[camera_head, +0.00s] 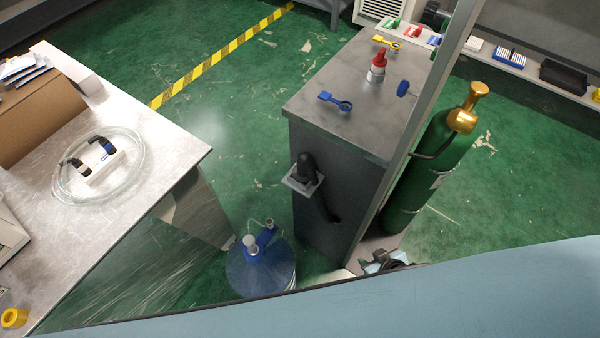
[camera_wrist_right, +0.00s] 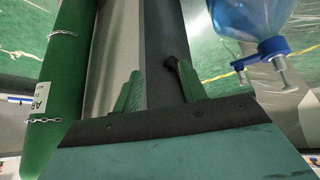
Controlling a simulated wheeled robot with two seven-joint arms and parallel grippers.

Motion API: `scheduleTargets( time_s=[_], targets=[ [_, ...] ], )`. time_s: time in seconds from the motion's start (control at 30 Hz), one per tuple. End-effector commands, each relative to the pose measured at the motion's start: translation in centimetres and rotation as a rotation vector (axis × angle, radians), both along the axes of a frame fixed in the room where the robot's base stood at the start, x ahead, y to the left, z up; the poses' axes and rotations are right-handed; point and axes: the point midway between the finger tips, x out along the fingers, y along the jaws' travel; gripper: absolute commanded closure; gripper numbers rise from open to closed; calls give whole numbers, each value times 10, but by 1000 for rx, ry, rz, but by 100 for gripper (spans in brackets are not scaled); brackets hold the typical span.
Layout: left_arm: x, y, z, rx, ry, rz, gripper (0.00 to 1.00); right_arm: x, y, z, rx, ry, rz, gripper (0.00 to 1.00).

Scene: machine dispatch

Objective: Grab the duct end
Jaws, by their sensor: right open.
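The likely duct end (camera_head: 305,168) is a black nozzle in a light square bracket on the side of the grey cabinet (camera_head: 340,115). A dark hose runs down from it into the cabinet side. In the right wrist view my right gripper (camera_wrist_right: 160,82) is open, with two green fingers apart and nothing seen held. A small black piece (camera_wrist_right: 171,64) shows close beside its right-hand finger; I cannot tell whether they touch or whether it is the duct end. In the head view the large blue surface at the bottom hides much of the near area. My left gripper is not seen.
A blue water bottle (camera_head: 262,270) stands on the floor left of the cabinet. A green gas cylinder (camera_head: 425,175) with a gold valve stands right of it, behind a grey post. A metal table (camera_head: 160,150) with coiled tubing is at the left. Green floor lies between.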

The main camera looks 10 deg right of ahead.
Motion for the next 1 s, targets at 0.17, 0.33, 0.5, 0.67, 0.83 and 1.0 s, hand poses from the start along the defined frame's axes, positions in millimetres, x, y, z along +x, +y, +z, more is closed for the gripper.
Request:
scheduleTargets(
  time_s=[0.17,0.33,0.5,0.67,0.83,1.0],
  targets=[
    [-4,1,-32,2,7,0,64,90,32,82,92,-263,87,58],
    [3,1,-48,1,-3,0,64,123,67,158,184,-433,170,58],
    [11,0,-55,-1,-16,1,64,129,89,203,241,-516,223,58],
    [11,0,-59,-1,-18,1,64,138,98,212,257,-538,236,58],
    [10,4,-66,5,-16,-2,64,165,112,200,258,-540,234,58],
    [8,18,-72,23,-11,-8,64,188,124,189,258,-538,234,58]
  ],
)
